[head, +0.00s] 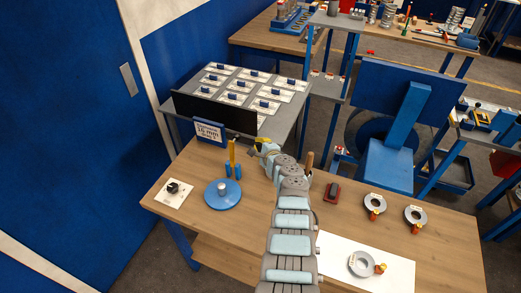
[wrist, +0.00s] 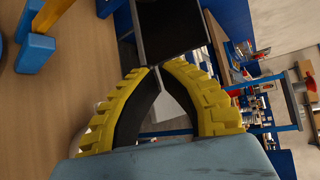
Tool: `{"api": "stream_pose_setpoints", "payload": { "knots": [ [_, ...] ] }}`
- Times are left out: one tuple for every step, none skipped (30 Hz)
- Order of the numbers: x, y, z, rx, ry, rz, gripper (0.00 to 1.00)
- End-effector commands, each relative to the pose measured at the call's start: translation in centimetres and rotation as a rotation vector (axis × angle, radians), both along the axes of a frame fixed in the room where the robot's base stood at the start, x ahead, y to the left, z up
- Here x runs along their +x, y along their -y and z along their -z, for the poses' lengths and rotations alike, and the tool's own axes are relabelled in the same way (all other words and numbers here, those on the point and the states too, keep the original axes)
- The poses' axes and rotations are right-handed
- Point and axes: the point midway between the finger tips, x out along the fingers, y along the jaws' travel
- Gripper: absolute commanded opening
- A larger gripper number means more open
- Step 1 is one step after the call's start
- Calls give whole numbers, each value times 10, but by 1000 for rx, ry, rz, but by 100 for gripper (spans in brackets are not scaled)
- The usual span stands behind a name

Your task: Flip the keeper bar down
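The keeper bar appears to be the yellow upright bar (head: 231,152) at the pair of small blue posts (head: 238,170), behind the round blue base (head: 222,195) on the wooden bench. In the wrist view a yellow bar (wrist: 52,14) and a blue post (wrist: 36,52) show at the upper left, cut off by the edge. My gripper (head: 258,146) is just right of the bar, apart from it.
A black panel (head: 213,112) and a small sign (head: 209,131) stand behind the bar. A dial plate (head: 174,191) lies to the left. Grey rings (head: 375,203), a dark red block (head: 332,192) and a white sheet (head: 388,268) are right of my arm.

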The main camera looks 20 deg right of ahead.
Motion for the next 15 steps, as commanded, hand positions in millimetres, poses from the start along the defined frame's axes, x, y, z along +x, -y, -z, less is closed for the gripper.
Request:
{"api": "stream_pose_setpoints", "payload": {
  "knots": [
    [3,2,4,0,3,1,0],
    [5,2,4,-1,4,1,0],
    [8,2,4,-2,5,0,0],
    [10,1,4,-2,4,-1,0],
    [11,1,5,-3,3,-2,0],
    [13,1,6,-2,1,-2,0],
    [14,2,8,-3,0,-2,0],
    [15,1,9,-3,1,-3,0],
    [17,1,10,-2,1,-3,0],
    [18,1,10,-1,1,-3,0],
    [20,0,10,-1,2,-3,0],
    [22,0,10,-1,3,-4,0],
    [23,0,10,-1,3,-4,0],
    [25,1,10,-2,4,-4,0],
    [26,1,10,-2,4,-4,0]
  ]
}}
